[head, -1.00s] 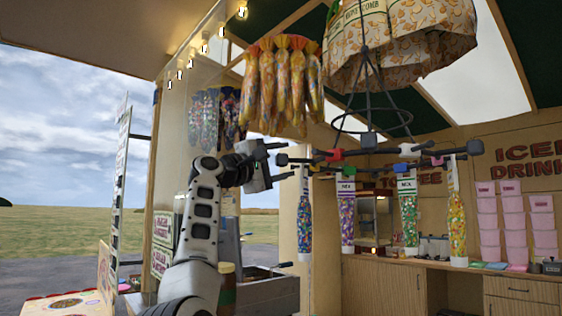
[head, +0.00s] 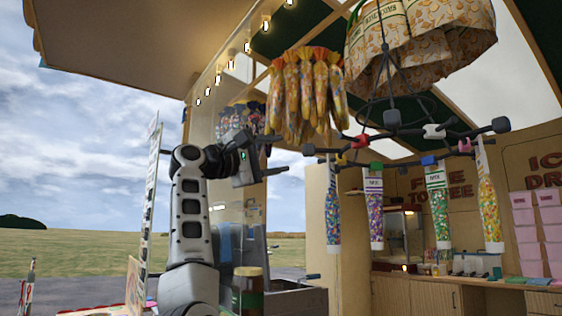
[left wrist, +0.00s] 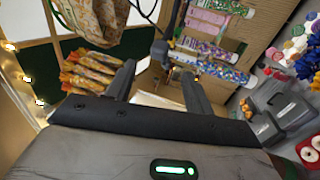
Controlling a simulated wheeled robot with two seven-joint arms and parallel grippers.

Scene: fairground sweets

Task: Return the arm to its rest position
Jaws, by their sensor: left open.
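My left arm rises from the bottom of the head view, with its left gripper (head: 279,155) at the top, pointing right. The gripper is open with nothing between its fingers; the left wrist view shows the two fingers (left wrist: 158,82) apart and empty. It is held in the air, left of the hanging rack of sweet tubes (head: 400,140) and apart from it. My right gripper is not in view.
Several tubes of coloured sweets (head: 375,210) hang from the rack. Orange-yellow sweet bags (head: 305,95) hang above the gripper, and a patterned canopy (head: 420,40) is at upper right. A jar (head: 248,290) stands below my arm. Wooden counters (head: 440,292) stand at right.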

